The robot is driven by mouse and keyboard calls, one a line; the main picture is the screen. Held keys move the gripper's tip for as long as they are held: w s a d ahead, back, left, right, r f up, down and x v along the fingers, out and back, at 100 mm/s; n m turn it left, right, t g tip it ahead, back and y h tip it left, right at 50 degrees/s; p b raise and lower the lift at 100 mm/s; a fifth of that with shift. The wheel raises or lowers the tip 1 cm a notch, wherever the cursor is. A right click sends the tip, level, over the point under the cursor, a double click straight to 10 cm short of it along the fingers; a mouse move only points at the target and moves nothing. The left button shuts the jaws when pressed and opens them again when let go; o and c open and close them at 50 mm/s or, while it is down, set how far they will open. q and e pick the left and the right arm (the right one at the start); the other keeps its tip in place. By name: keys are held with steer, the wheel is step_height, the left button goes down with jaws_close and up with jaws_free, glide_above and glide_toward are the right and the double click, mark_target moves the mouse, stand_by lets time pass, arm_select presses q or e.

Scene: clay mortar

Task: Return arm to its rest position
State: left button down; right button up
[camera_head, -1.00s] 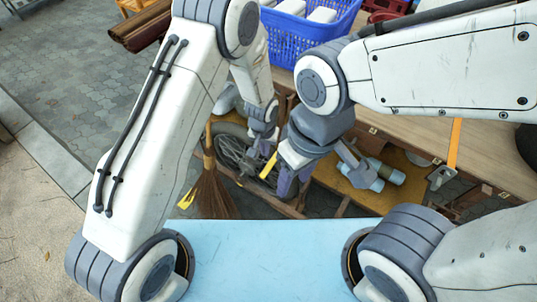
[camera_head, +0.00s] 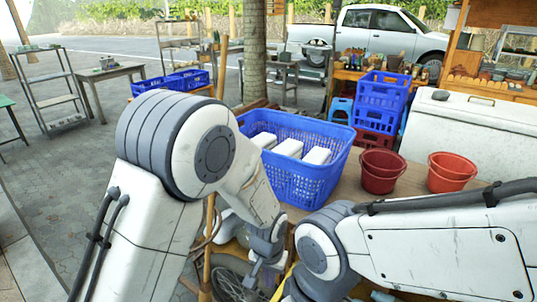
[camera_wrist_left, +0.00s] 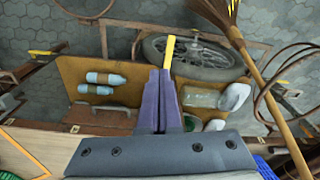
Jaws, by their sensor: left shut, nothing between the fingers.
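My left gripper (camera_head: 256,272) is in the lower middle of the head view, partly cut off by the arm and clutter. In the left wrist view its two purple-grey fingers (camera_wrist_left: 161,80) are pressed together with nothing held. A yellow strip (camera_wrist_left: 170,52) shows just past the fingertips; I cannot tell whether it touches them. My left arm (camera_head: 185,150) fills the left centre of the head view, its elbow raised. My right arm (camera_head: 430,245) comes in from the right; its gripper lies outside the frame.
A blue basket (camera_head: 300,185) with white containers and red buckets (camera_head: 383,170) stand on the wooden table (camera_head: 345,195) beyond the arms. A white chest (camera_head: 455,130) is at right. Below the left gripper are a wheel (camera_wrist_left: 196,58), bottles (camera_wrist_left: 100,78) and a broom (camera_wrist_left: 262,85).

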arm_select(q)
steer(key=s+a+r+m+g+p, duration=0.1)
steer(key=s+a+r, duration=0.4)
steer(key=s+r, duration=1.3)
steer(key=shift+s+m+h+p, duration=0.3)
steer(key=shift+s+m+p, duration=0.45)
steer(key=shift+m, duration=0.35)
